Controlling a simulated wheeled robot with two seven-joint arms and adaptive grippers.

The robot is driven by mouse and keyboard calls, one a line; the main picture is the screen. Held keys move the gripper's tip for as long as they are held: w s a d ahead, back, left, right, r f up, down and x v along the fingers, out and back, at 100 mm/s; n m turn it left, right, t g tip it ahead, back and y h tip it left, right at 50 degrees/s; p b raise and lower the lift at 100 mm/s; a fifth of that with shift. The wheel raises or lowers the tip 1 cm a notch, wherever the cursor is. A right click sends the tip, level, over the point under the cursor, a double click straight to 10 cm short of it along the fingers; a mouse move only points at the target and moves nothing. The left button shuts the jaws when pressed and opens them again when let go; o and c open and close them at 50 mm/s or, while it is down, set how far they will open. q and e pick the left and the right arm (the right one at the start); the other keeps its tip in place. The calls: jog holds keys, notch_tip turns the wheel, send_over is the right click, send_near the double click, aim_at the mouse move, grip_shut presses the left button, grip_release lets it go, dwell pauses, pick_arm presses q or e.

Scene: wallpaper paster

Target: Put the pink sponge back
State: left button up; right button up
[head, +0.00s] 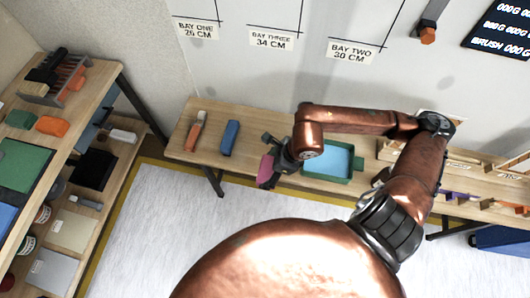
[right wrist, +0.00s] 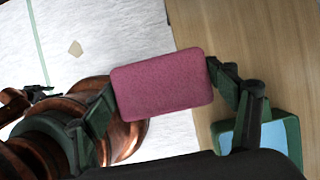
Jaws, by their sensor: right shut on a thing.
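The pink sponge (head: 265,168) is a rounded block held by my right gripper (head: 272,161), at the front edge of the long wooden bench. In the right wrist view the sponge (right wrist: 162,84) sits between the two fingers of my right gripper (right wrist: 160,88), one at each short end. The sponge appears above the boundary between the bench and the pale floor. The green tray (head: 331,176) with a blue inside stands on the bench just right of the gripper; its corner shows in the right wrist view (right wrist: 289,158). My left gripper is not in view.
An orange-and-white tool (head: 195,131) and a blue block (head: 229,138) lie on the bench (head: 182,153) to the left. Wooden dividers (head: 460,165) stand at the right. A shelf unit (head: 105,82) with several items is at far left. Pale floor lies in front.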

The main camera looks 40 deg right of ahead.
aim_at(266, 150)
jog(key=w+d+f+b, duration=0.1)
jog(key=w+d+f, duration=0.1)
jog(key=w, duration=0.1)
jog(key=w+d+f+b, duration=0.2)
jog(key=w+f, duration=0.1)
jog(key=w, duration=0.1)
jog(key=w+d+f+b, duration=0.1)
jog(key=w+d+f, duration=0.2)
jog(key=shift+w+f+b, duration=0.15)
jog(key=shift+f+b, duration=0.05)
jog(key=shift+b, duration=0.15)
jog(key=shift+w+d+f, duration=0.3)
jog(key=shift+w+f, duration=0.1)
jog(key=shift+f, duration=0.1)
jog(key=f+b, duration=0.2)
jog(key=f, duration=0.1)
jog(key=shift+w+d, duration=0.2)
jog(key=shift+f, duration=0.1)
jog(key=o, duration=1.1)
jog(key=shift+f, duration=0.1)
jog(key=shift+c, duration=0.2)
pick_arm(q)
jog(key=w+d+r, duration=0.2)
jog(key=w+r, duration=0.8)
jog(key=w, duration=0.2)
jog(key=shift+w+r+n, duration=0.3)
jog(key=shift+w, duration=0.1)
pick_arm(e)
jog(key=shift+o, duration=0.4)
